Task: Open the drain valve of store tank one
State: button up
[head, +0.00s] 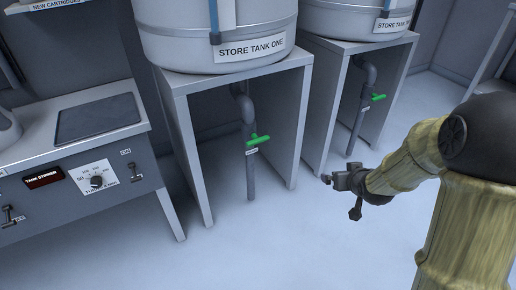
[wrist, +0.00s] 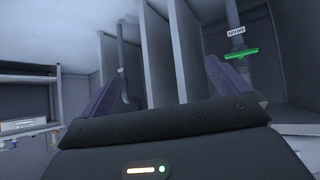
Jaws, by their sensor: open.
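Store tank one (head: 215,28) is a grey tank on an open-fronted stand, marked by its label. Under it, a grey drain pipe (head: 250,180) runs down with a green valve handle (head: 258,141) lying across it. A small white tag sits just below the handle. My gripper (head: 325,179) is open and empty, to the right of and lower in the picture than this handle, touching nothing visible. In the wrist view, which looks upside down, the open fingers (wrist: 160,88) frame stand panels; a green handle (wrist: 228,53), apparently tank one's, is at the right.
A store tank two-like neighbour (head: 360,18) stands to the right with its own green handle (head: 378,97). The stand's side panels (head: 185,150) flank tank one's pipe. A counter with a dial (head: 97,181) is at left. The front floor is clear.

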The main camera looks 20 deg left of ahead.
aim_at(259, 142)
jog(key=w+a+f+n+y+b, duration=0.1)
jog(key=a+f+y+b, duration=0.1)
jog(key=a, duration=0.4)
jog(key=w+a+f+n+t+y+b, duration=0.1)
jog(key=w+a+f+n+y+b, duration=0.1)
jog(key=a+f+y, duration=0.2)
jog(key=w+a+f+n+t+y+b, duration=0.1)
jog(key=w+a+f+y+b, duration=0.1)
jog(key=a, duration=0.8)
jog(key=shift+w+f+n+y, duration=0.25)
jog(key=shift+f+n+y, duration=0.2)
jog(key=shift+y, duration=0.75)
jog(key=b+x, duration=0.7)
jog(key=x, duration=0.9)
jog(key=shift+w+b, duration=0.3)
jog(key=shift+w+a+r, duration=0.1)
jog(key=shift+w+a, duration=0.25)
jog(key=shift+a, duration=0.05)
jog(key=shift+t, duration=0.3)
jog(key=c, duration=0.7)
